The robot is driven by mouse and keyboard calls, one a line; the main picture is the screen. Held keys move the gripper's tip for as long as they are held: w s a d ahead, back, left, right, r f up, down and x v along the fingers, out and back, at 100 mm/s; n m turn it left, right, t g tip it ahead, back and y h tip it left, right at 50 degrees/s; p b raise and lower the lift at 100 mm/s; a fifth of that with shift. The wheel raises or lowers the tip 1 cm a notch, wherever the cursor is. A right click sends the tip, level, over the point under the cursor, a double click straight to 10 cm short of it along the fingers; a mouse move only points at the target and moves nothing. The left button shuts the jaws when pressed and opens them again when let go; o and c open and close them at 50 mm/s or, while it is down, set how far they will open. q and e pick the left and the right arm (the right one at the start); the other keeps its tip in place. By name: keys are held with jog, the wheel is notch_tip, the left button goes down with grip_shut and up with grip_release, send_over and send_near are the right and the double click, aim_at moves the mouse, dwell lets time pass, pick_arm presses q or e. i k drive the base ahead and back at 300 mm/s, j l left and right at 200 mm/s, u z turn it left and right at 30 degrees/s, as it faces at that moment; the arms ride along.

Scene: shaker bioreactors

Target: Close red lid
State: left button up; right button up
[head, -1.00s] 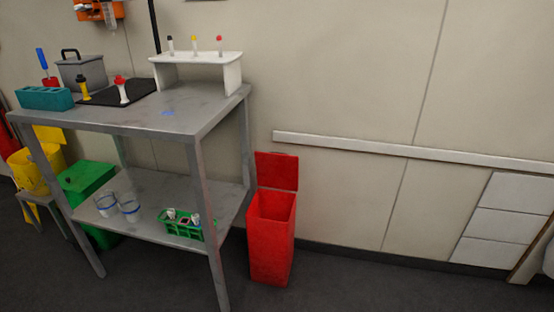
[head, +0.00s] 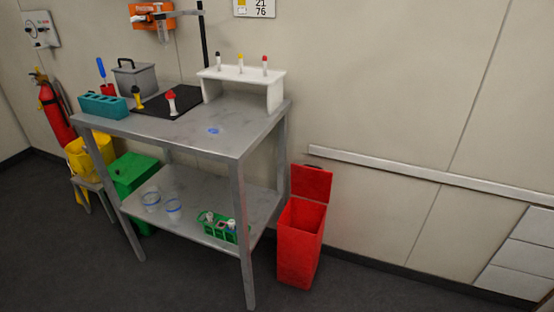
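The red bin (head: 299,246) stands on the floor just right of the metal table, against the wall. Its red lid (head: 311,183) is open and stands upright at the back of the bin. The bin's mouth is uncovered and faces up. Neither of my grippers shows in the head view, so nothing of mine is seen near the lid.
The metal table (head: 225,143) stands left of the bin, with a white rack (head: 241,84) and a teal holder (head: 104,107) on top. A green bin (head: 134,176) and a yellow bin (head: 82,157) stand beyond. The floor in front and to the right is clear.

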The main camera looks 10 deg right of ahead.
aim_at(307, 181)
jog(key=i+l+u, duration=0.4)
jog(key=l+u, duration=0.25)
jog(key=i+l, duration=0.1)
jog(key=l, duration=0.2)
jog(key=i+l+u, duration=0.15)
jog(key=l, duration=0.2)
jog(key=i+l, duration=0.1)
jog(key=l, duration=0.2)
jog(key=i+l, duration=0.1)
jog(key=l, duration=0.25)
jog(key=i+l, duration=0.1)
jog(key=l, duration=0.2)
jog(key=i+l, duration=0.1)
jog(key=l, duration=0.25)
jog(key=i+l+u, duration=0.1)
jog(key=l, duration=0.25)
